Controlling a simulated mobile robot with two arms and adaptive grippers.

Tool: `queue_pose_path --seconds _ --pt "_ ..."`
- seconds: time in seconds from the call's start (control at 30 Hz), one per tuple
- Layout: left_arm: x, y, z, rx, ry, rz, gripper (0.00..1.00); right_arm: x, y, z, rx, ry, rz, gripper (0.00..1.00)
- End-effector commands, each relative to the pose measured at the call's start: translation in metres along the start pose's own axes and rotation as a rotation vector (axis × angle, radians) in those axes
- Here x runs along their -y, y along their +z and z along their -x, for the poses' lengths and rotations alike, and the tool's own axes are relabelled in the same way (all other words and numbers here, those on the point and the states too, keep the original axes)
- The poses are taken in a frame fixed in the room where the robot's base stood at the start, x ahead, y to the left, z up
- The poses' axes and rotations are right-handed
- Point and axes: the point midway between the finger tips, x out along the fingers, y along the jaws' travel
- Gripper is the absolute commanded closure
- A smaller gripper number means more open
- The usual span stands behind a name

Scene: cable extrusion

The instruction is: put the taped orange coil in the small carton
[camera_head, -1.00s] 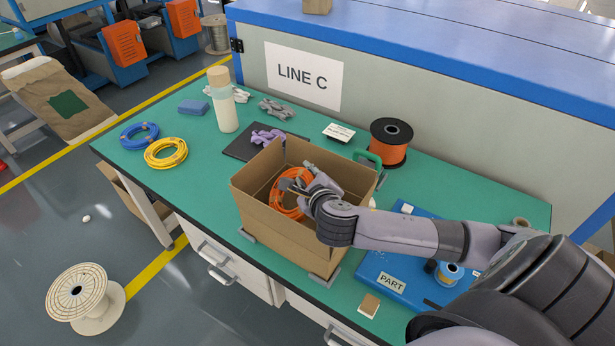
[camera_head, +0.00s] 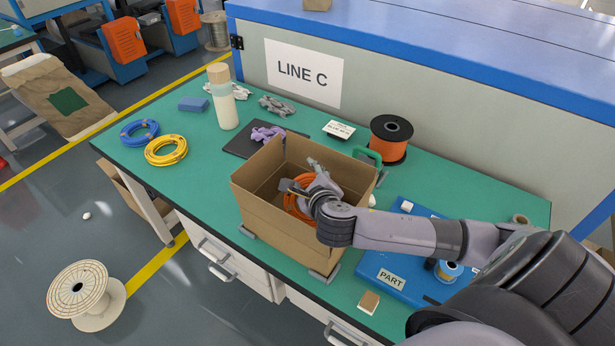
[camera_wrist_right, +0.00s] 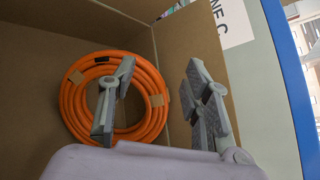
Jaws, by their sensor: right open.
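The orange coil (camera_head: 299,198) is inside the small carton (camera_head: 262,212), partly hidden behind my right gripper (camera_head: 303,183). In the right wrist view the coil (camera_wrist_right: 72,108) shows as a ring with tan tape bands, leaning against or lying by the carton's brown walls (camera_wrist_right: 40,60); I cannot tell which. My right gripper (camera_wrist_right: 160,105) is open there. One finger overlaps the coil in the picture and the other is to its right, near the carton wall. Nothing is clasped between the fingers. My left gripper is out of view.
Blue (camera_head: 139,132) and yellow (camera_head: 166,150) coils lie at the left of the green table. A bottle (camera_head: 222,100) and a dark pad (camera_head: 240,146) are behind the carton. An orange spool (camera_head: 389,140) and a blue PART tray (camera_head: 385,268) are on the right.

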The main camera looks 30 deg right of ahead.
Motion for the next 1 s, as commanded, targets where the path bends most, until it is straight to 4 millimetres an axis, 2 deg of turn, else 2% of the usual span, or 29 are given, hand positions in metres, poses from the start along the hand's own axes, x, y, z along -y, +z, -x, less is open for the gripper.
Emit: queue_pose_path --seconds 0.27,0.37,0.8,1.0 --pt "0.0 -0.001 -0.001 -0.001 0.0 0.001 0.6 0.003 0.004 0.002 0.001 -0.002 -0.001 0.55" --pt "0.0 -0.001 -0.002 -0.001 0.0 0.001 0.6 0.007 0.009 0.009 0.002 0.001 0.001 0.55" --pt "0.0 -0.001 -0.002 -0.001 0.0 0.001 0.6 0.007 0.009 0.101 0.001 0.003 -0.001 0.55" --pt "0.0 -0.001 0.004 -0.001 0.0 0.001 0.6 0.008 0.009 0.122 0.0 0.001 -0.001 0.55"
